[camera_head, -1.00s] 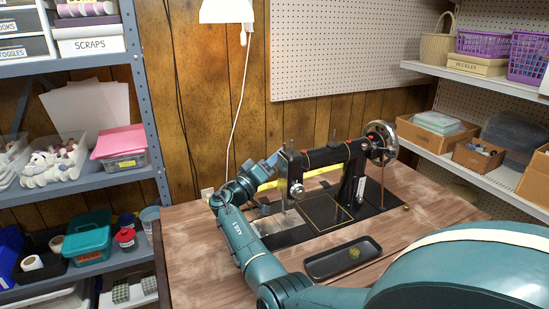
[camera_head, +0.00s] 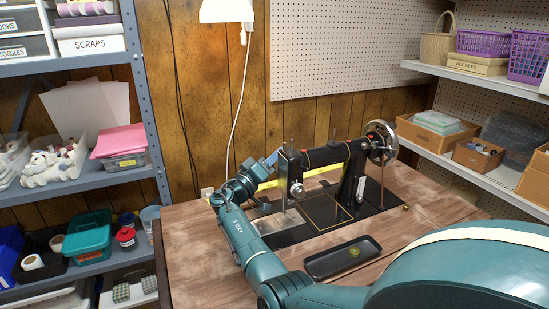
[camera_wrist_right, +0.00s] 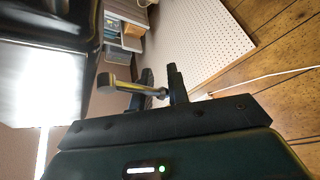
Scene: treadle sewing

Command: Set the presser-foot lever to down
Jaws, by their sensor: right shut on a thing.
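The black sewing machine (camera_head: 353,176) stands on the wooden table, its needle end to the left and its handwheel (camera_head: 381,143) to the right. My right gripper (camera_head: 273,159) is at the left, rear side of the machine's head. In the right wrist view, the gripper (camera_wrist_right: 161,88) has its two dark fingers close around a slim, pale bar with a rounded end, which looks like the presser-foot lever (camera_wrist_right: 128,87). The lever is hidden in the head view, so its height there cannot be told. My left gripper is not in view.
A black tray (camera_head: 325,266) lies on the wooden table (camera_head: 205,262) in front of the machine. Shelves stand left and right. A pegboard (camera_head: 350,45) hangs behind. A lamp (camera_head: 226,10) and its white cord hang above left. The table's left front is clear.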

